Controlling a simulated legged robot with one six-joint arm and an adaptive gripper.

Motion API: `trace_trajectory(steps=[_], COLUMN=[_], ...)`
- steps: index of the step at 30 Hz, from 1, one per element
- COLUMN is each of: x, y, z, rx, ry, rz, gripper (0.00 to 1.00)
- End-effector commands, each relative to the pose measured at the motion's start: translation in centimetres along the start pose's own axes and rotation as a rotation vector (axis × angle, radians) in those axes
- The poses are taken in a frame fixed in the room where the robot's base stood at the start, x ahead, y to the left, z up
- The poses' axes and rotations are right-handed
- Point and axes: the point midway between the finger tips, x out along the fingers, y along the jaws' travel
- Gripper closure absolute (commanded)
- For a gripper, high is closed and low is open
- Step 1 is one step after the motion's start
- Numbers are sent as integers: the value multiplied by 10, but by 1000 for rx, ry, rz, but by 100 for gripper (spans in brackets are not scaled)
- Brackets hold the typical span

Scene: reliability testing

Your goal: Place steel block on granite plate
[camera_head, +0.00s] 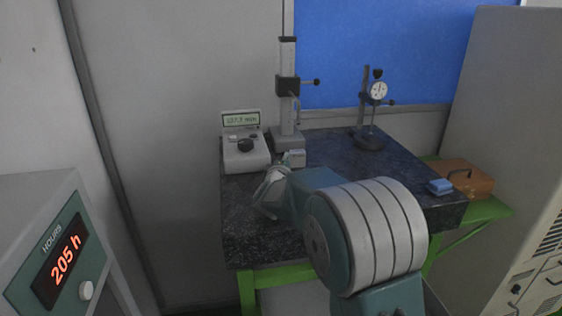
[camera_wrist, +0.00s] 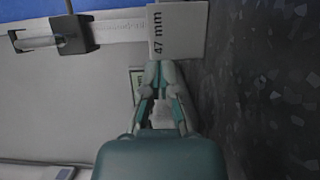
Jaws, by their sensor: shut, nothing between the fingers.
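A small grey steel block (camera_wrist: 178,32) marked "47 mm" is just beyond my fingertips in the wrist view. In the head view the block (camera_head: 297,158) appears to stand on the dark speckled granite plate (camera_head: 330,160), in front of the height gauge. The plate also fills the right side of the wrist view (camera_wrist: 265,90), which is turned sideways. My gripper (camera_wrist: 160,72) is shut and empty, its fingertips close to the block's face; whether they touch it I cannot tell. In the head view my gripper (camera_head: 286,164) is partly hidden by my own arm.
A height gauge (camera_head: 288,90) and a readout box (camera_head: 245,150) stand at the plate's back left. A dial indicator stand (camera_head: 370,138) is at the back right. A blue item (camera_head: 440,187) lies near the right edge beside a brown case (camera_head: 465,178). The plate's front left is clear.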

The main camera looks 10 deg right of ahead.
Motion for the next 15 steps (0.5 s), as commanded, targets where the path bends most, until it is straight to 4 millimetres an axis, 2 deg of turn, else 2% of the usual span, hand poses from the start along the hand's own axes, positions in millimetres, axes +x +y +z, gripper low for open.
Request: trace_trajectory(steps=[8, 11, 15], x=[-5, -17, -46], y=[-1, -1, -1], z=[-1, -2, -2], rx=[-1, -2, -1], ry=[1, 3, 4], rz=[-3, -4, -3], gripper=[100, 100, 100])
